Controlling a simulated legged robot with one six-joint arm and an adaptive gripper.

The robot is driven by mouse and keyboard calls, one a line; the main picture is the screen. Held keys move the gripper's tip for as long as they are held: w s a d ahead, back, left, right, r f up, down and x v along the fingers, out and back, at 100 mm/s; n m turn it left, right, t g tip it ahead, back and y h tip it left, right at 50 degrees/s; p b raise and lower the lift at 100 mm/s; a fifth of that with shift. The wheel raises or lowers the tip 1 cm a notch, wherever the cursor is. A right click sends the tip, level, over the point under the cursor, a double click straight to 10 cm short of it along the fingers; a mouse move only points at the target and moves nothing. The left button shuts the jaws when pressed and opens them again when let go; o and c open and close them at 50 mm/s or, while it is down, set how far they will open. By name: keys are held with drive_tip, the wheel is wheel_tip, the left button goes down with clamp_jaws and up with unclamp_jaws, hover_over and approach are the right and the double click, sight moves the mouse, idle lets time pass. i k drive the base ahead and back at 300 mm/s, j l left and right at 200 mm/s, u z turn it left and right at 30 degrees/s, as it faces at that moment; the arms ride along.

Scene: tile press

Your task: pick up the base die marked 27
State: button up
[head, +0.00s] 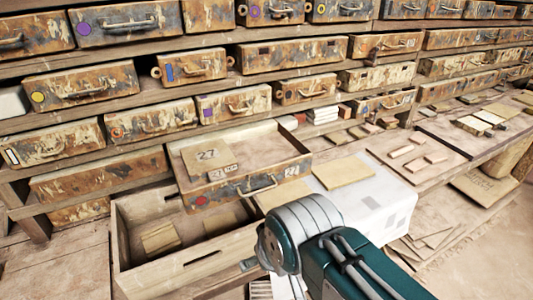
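A pulled-out drawer (292,146) stands open in the middle of the head view, with a red dot and a 27 on its worn front. Inside it, at the left, lies a flat pale-brown plate (200,163) marked 27, which looks like the base die. A smaller block (221,172) with dark marks lies at the plate's front right edge; its marks are too small to read surely. The teal and grey part of my arm shows in front of the drawer, at the lower right. My gripper is not clearly visible, and nothing shows at the plate.
A lower open wooden box or drawer (126,240) holds several flat pieces, below and left. Closed rusty drawers with handles fill the rack behind. At the right, a bench (430,178) carries several flat tiles. A tan board (343,172) lies right of the open drawer.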

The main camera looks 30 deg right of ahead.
sight(495, 121)
drive_tip(key=k, duration=0.2)
drive_tip(key=k+z, duration=0.25)
drive_tip(key=z, duration=0.2)
drive_tip(key=k+l+z, duration=0.1)
drive_tip(key=z, duration=0.4)
drive_tip(key=i+l+z, duration=0.2)
drive_tip(key=l, duration=0.2)
drive_tip(key=i+l+z, duration=0.15)
drive_tip(key=l, duration=0.25)
drive_tip(key=i+l+z, duration=0.2)
drive_tip(key=l, duration=0.2)
drive_tip(key=i+l, duration=0.9)
drive_tip(key=l, duration=0.25)
drive_tip(key=i+l, duration=0.45)
drive_tip(key=l+u, duration=0.15)
drive_tip(key=u, duration=0.25)
